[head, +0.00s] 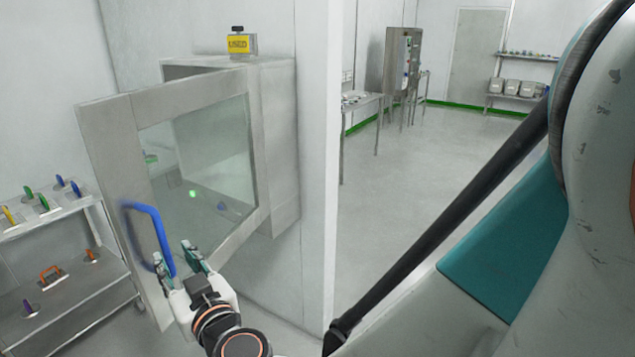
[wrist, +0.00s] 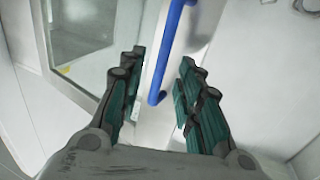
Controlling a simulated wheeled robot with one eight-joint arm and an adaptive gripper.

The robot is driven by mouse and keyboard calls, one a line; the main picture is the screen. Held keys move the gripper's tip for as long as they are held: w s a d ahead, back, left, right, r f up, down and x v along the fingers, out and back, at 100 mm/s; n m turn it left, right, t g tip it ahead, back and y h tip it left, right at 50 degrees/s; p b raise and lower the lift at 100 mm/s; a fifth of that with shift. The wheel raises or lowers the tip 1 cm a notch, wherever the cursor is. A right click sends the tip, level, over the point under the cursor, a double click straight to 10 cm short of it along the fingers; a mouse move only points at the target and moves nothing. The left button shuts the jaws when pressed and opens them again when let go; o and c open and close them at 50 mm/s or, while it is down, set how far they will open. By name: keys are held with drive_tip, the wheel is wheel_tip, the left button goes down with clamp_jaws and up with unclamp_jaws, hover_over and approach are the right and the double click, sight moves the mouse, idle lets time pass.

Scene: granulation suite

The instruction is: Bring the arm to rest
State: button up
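My gripper (head: 178,256) is open in front of the hatch door, and its two teal-padded fingers stand apart. A blue bar handle (head: 153,232) on the door (head: 105,148) is close to the fingertips. In the wrist view the handle (wrist: 167,62) shows between the fingers (wrist: 161,75), with a gap on both sides. How far it lies beyond the tips I cannot tell. The framed glass door stands swung out at an angle from the metal wall hatch (head: 280,125).
A yellow-labelled "USED" container (head: 239,43) stands on top of the hatch. A shelf rack (head: 75,290) with several coloured-handled items is at left. A wall edge (head: 318,150) stands right of the hatch. Beyond it are a table (head: 360,101), a control cabinet (head: 402,60) and open floor.

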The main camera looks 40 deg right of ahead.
drive_tip(key=s+d+f+m+g+h, duration=0.2)
drive_tip(key=s+d+f+g+h, duration=0.15)
drive_tip(key=d+g, duration=0.35)
drive_tip(key=s+a+f+n+g+y, duration=0.1)
drive_tip(key=s+a+n+g+y, duration=0.2)
drive_tip(key=s, duration=0.6)
drive_tip(key=shift+s+a+f+g+y, duration=0.4)
drive_tip(key=shift+a+y, duration=0.2)
drive_tip(key=shift+y, duration=0.45)
